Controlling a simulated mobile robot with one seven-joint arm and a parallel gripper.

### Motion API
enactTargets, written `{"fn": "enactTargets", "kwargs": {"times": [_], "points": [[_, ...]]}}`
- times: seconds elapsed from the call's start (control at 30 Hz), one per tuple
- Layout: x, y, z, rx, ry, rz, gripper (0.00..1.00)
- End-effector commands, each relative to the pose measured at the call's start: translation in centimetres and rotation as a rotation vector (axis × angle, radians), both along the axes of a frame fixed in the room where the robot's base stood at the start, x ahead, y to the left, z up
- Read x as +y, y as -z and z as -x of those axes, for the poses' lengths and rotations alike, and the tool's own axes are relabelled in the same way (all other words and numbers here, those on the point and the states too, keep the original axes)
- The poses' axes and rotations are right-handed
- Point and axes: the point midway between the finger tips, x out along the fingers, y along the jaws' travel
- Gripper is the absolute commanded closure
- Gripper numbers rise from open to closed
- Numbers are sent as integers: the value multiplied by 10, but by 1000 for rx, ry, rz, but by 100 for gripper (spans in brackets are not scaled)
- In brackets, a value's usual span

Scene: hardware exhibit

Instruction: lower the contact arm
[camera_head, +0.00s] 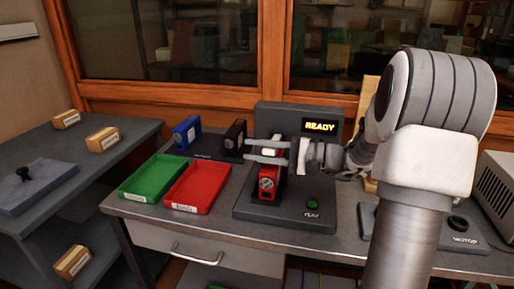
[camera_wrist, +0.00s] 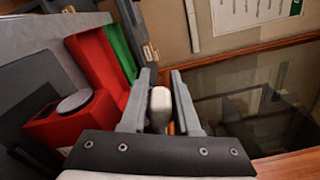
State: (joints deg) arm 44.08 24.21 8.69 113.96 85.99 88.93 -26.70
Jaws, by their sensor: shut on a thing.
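The exhibit stand (camera_head: 285,215) is a dark box with a back panel and a lit "READY" display (camera_head: 320,127). A red block (camera_head: 267,185) with a round dial sits upright on its base; it also shows in the wrist view (camera_wrist: 62,122). The contact arm's pale, rounded handle (camera_head: 269,152) is above the red block, between the fingers of my gripper (camera_head: 249,150). In the wrist view, my gripper (camera_wrist: 160,76) is shut on this handle (camera_wrist: 160,104), with one finger on each side. The rest of the contact arm is mostly hidden by my gripper.
A green tray (camera_head: 152,170) and a red tray (camera_head: 187,205) lie left of the stand. Blue (camera_head: 187,131) and black (camera_head: 235,134) blocks stand behind them. A green button (camera_head: 312,204) is on the stand's front right. A "MOTOR" unit (camera_head: 465,239) is at right.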

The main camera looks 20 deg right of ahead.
Motion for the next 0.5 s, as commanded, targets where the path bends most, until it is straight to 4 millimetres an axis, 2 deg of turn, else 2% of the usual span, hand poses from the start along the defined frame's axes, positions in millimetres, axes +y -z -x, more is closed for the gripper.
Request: {"fn": "enactTargets", "kwargs": {"times": [0.1, 0.5], "points": [[0, 8, 0, 9, 4, -3, 100], [-1, 12, 0, 11, 8, -2, 100]]}}
